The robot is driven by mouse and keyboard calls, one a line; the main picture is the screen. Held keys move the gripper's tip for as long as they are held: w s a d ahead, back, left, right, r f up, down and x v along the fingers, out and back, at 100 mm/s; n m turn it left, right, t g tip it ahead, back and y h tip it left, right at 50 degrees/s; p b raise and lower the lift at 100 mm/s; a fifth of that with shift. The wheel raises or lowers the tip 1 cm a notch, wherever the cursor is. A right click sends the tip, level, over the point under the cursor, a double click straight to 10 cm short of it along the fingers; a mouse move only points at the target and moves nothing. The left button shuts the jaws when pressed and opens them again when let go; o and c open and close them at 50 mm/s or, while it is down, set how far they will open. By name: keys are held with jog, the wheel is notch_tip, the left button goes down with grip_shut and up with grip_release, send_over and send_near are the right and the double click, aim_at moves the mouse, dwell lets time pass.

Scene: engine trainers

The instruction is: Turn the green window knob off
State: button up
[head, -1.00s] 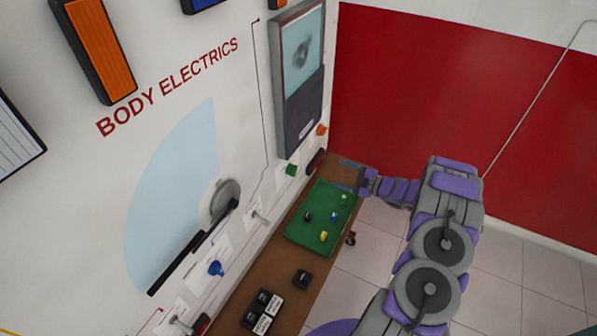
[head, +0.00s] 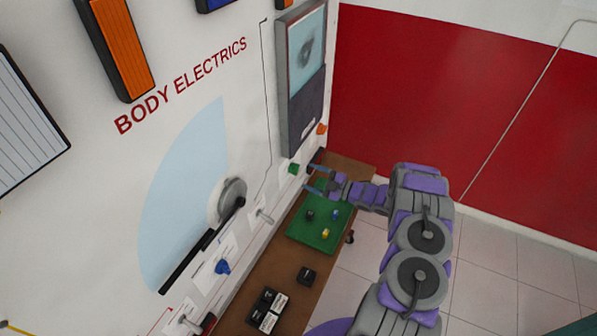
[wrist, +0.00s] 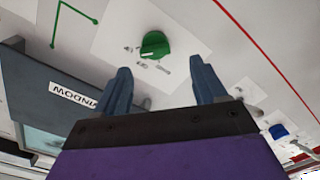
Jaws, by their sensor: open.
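The green window knob (head: 293,168) sits on the white wall panel, just below the framed window unit (head: 303,85). In the wrist view the green knob (wrist: 155,45) is on a white label plate with small markings too small to read, and a pale line crosses its face. My gripper (head: 312,178) is open and empty, to the right of the knob and apart from it. In the wrist view its two blue fingers (wrist: 160,82) point toward the panel, and the knob shows beyond the gap between them. The window unit's label (wrist: 75,95) appears upside down there.
A brown bench (head: 265,262) runs along the panel. A green mat (head: 318,240) with small knobs lies on it below my gripper. A blue knob (head: 222,267) and a wiper arm (head: 190,262) are further left. An orange knob (head: 321,128) is beyond the green one.

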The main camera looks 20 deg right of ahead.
aim_at(294, 169)
jog(key=w, duration=0.1)
jog(key=w+a, duration=0.1)
jog(key=w, duration=0.1)
jog(key=w+a, duration=0.1)
jog(key=w, duration=0.1)
jog(key=shift+f, duration=0.15)
jog(key=shift+a, duration=0.75)
jog(key=shift+c, duration=0.5)
jog(key=c, duration=0.3)
jog(key=shift+d, duration=0.5)
jog(key=c, duration=0.5)
jog(key=shift+a, duration=0.1)
jog(key=shift+c, duration=0.8)
